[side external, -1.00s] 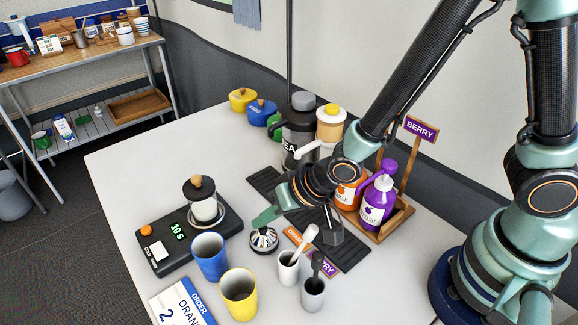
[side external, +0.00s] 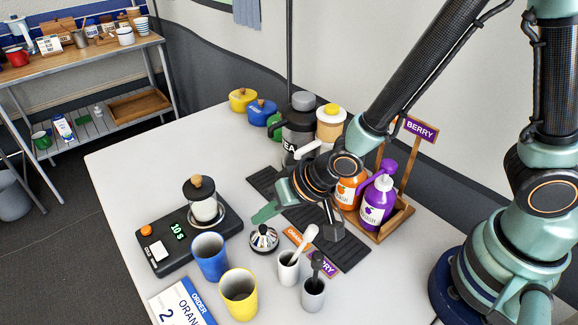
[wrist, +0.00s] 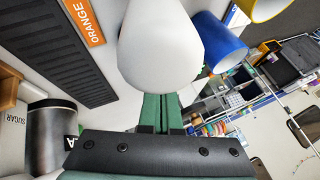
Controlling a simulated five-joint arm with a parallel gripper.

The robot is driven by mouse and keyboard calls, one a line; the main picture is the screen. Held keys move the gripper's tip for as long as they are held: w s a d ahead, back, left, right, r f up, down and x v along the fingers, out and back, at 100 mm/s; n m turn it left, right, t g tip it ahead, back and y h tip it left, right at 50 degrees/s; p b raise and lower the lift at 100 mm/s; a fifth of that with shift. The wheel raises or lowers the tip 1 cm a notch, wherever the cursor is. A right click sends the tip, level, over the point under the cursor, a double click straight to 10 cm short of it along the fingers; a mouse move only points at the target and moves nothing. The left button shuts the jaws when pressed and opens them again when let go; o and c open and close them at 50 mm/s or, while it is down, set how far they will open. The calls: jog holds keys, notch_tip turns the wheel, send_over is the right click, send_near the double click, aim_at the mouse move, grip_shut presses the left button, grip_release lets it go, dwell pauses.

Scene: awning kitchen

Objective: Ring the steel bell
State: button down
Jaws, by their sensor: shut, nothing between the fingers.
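The steel bell (side external: 264,239) is a small shiny dome on the table, right of the black scale, in the side view. My gripper (side external: 263,215) has its green fingers together and empty, just above the bell with a small apparent gap. In the wrist view, my shut green fingers (wrist: 160,110) point at a large white rounded shape (wrist: 160,45). That shape is probably the head of the white spoon (side external: 303,240), and I cannot make out the bell there.
The blue cup (side external: 210,257) and yellow cup (side external: 239,294) stand in front of the bell. A white cup (side external: 287,272) and a grey cup (side external: 313,294) hold spoons close by. The scale (side external: 170,250) bears a jar. Squash bottles (side external: 376,205) stand behind at right. The table's far left is clear.

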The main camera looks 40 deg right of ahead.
aim_at(266, 229)
jog(key=shift+r, duration=0.1)
jog(key=shift+r, duration=2.5)
jog(key=s+d+r+n+h, duration=0.1)
jog(key=s+d+r+h, duration=0.1)
jog(key=d+r, duration=0.4)
jog(key=s+d+r+h, duration=0.2)
jog(key=d+r, duration=0.5)
jog(key=d, duration=0.9)
jog(key=shift+s+n+g, duration=0.3)
jog(key=shift+s+n, duration=0.1)
jog(key=shift+s, duration=0.45)
jog(key=shift+r, duration=0.1)
